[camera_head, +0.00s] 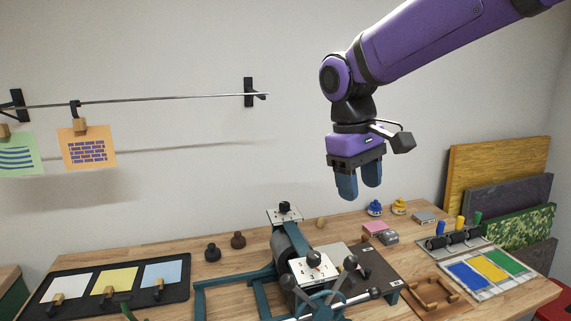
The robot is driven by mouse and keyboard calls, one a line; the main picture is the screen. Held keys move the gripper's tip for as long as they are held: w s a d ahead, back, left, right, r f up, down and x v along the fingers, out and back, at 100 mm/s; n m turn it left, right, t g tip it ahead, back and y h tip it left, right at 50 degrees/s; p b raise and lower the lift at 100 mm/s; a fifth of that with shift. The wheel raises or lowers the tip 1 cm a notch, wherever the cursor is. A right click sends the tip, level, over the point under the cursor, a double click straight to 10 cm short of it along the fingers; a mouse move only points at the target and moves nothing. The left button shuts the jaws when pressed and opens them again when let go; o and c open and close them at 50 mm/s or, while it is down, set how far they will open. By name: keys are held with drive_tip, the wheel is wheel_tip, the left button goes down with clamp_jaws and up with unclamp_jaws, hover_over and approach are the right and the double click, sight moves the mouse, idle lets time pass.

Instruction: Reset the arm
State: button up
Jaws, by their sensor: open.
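My gripper (359,184) hangs at the end of my purple arm (422,40), pointing down, right of the middle of the head view. Its two blue fingers are apart with nothing between them. It is in the air above the back of the wooden table (225,266), clear of everything on it.
A dark roller press (291,245) with knobs and levers stands below the gripper. A wall rail (170,98) holds clipped prints (88,147). Coloured boards (500,160) lean at right.

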drive_tip(key=s+d+r+m+t+y, duration=0.1)
drive_tip(key=s+d+m+t, duration=0.5)
drive_tip(key=s+d, duration=1.1)
drive_tip(key=shift+s+d+r+m+y, duration=0.15)
drive_tip(key=shift+s+r+m+y, duration=0.15)
drive_tip(key=shift+m+y, duration=0.25)
drive_tip(key=shift+w+r, duration=0.1)
drive_tip(key=shift+w, duration=0.1)
idle(0.8)
